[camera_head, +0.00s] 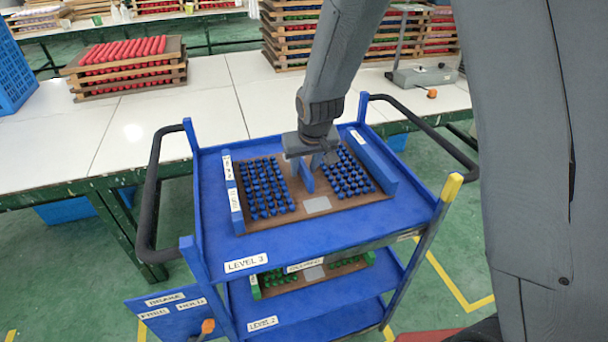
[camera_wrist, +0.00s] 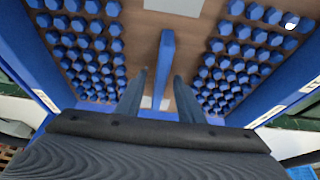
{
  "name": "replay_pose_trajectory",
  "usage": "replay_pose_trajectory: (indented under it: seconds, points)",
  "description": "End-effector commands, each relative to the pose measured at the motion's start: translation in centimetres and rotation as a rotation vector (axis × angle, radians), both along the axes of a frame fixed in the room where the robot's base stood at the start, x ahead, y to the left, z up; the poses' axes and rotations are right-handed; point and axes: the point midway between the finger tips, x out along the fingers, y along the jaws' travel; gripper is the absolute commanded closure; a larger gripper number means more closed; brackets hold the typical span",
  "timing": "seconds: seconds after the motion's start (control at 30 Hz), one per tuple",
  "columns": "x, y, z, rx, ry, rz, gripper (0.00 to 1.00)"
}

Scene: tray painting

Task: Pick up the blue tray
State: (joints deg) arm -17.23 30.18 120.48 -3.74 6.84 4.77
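The blue tray (camera_head: 285,206) lies on the top level of a blue cart. It has a brown base, several rows of blue pegs on both halves, blue side walls and an upright blue handle strip (camera_wrist: 166,60) along its middle. My gripper (camera_head: 313,172) is over the tray's middle, pointing down. In the wrist view my gripper's two fingers (camera_wrist: 160,100) are apart, one on each side of the blue strip, with visible gaps. The gripper is open and holds nothing. The arm hides part of the tray's far middle in the head view.
The blue cart (camera_head: 320,235) has raised corner posts and black side handles. A tray with green pegs (camera_head: 315,275) sits on the level below. White tables (camera_head: 210,110) stand behind, with stacked trays of red pegs (camera_head: 125,65) and a grey device (camera_head: 425,76).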

Motion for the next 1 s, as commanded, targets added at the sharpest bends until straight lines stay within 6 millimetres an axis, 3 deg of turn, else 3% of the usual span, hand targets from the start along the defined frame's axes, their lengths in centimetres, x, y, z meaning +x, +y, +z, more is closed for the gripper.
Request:
replay_pose_trajectory:
  seconds: [0.23, 0.43, 1.0]
  points:
    - [0.02, 0.00, -0.08, 0.000, 0.000, -0.001, 0.67]
    - [0.01, -0.01, -0.06, 0.000, 0.000, -0.001, 1.00]
    - [0.00, 0.00, -0.04, 0.000, 0.001, -0.001, 1.00]
